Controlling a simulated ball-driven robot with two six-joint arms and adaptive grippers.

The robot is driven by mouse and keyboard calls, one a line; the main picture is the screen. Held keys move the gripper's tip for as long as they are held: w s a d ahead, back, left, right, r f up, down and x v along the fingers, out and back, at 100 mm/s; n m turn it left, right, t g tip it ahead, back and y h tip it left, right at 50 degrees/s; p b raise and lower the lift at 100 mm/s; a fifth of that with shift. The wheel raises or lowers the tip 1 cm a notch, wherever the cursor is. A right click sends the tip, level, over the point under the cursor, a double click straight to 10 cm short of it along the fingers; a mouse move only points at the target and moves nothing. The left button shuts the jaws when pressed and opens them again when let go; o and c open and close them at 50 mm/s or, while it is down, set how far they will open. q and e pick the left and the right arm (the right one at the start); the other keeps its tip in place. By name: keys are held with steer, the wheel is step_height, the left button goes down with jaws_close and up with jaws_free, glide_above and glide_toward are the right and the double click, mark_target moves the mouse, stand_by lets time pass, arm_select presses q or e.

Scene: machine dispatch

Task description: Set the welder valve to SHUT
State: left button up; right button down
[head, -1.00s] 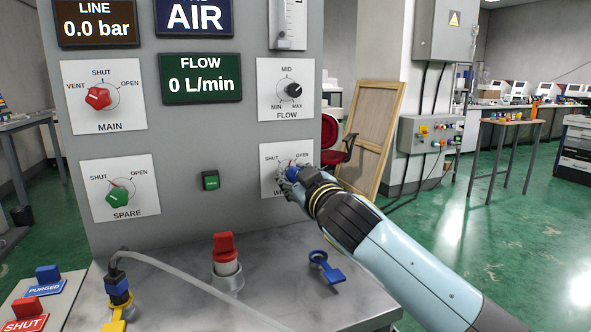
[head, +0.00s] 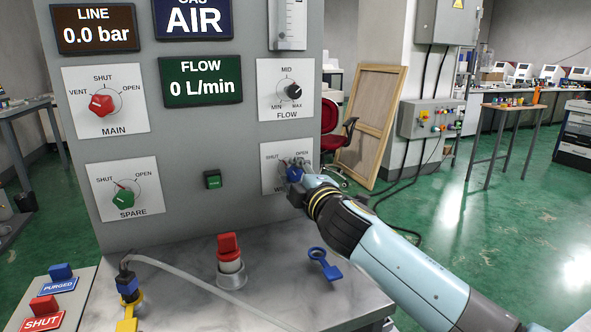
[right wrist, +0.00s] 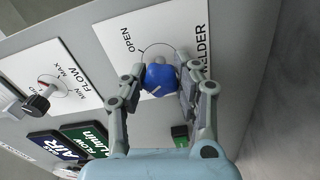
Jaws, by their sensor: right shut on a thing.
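The welder valve is a blue knob (head: 294,174) on a white panel plate (head: 270,180) at the lower right of the grey panel. My right gripper (head: 297,170) is at this knob and partly covers the plate's labels. In the right wrist view, its two fingers (right wrist: 160,76) are shut on the sides of the blue knob (right wrist: 160,80). OPEN and WELDER can be read on the plate there; the SHUT label is hidden. In the head view, SHUT shows at the plate's upper left. The knob's exact setting is hard to tell. My left gripper is not in view.
The red MAIN knob (head: 101,104), green SPARE knob (head: 122,198) and dark FLOW knob (head: 294,92) are on the same panel. A green button (head: 213,179) sits left of the welder plate. A red-capped fitting (head: 229,255) and blue tag (head: 324,263) are on the bench below.

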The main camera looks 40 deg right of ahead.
steer(key=shift+f+n+p, duration=0.15)
steer(key=shift+n+p, duration=0.2)
steer(key=shift+n, duration=0.85)
steer(key=c, duration=0.9)
jaws_free()
steer(key=shift+c, duration=0.2)
steer(key=v, duration=1.2)
